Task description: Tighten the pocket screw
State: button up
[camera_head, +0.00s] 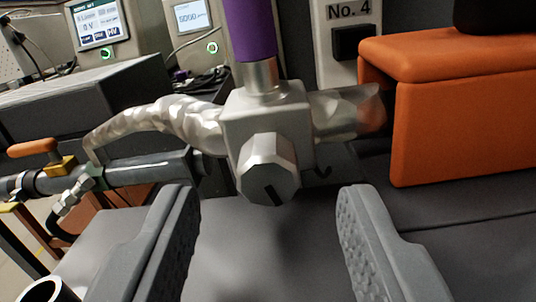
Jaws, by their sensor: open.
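A silver multi-sided knob (267,170) with a dark slot on its face sticks out from the front of a metal block (235,115). It looks like the pocket screw, though no label shows that. My gripper (268,228) is open, with one grey ridged finger at the lower left and one at the lower right. The knob is between and beyond the fingertips, slightly above them in the picture. The fingers do not appear to touch it.
A purple tube (250,28) rises from the block. A crinkled silver pipe (150,122) runs left to a grey cylinder with an orange-handled valve (33,147). An orange box (465,105) stands close on the right. A "No. 4" plate (348,14) and lit displays (97,22) are behind.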

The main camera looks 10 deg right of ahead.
jog(key=shift+x, duration=0.75)
grip_shut()
jog(key=m+p, duration=0.1)
jog(key=p, duration=0.2)
jog(key=shift+r+m, duration=0.2)
jog(key=shift+m, duration=0.2)
jog(key=shift+f+m+p, duration=0.15)
jog(key=shift+m+p, duration=0.45)
grip_release()
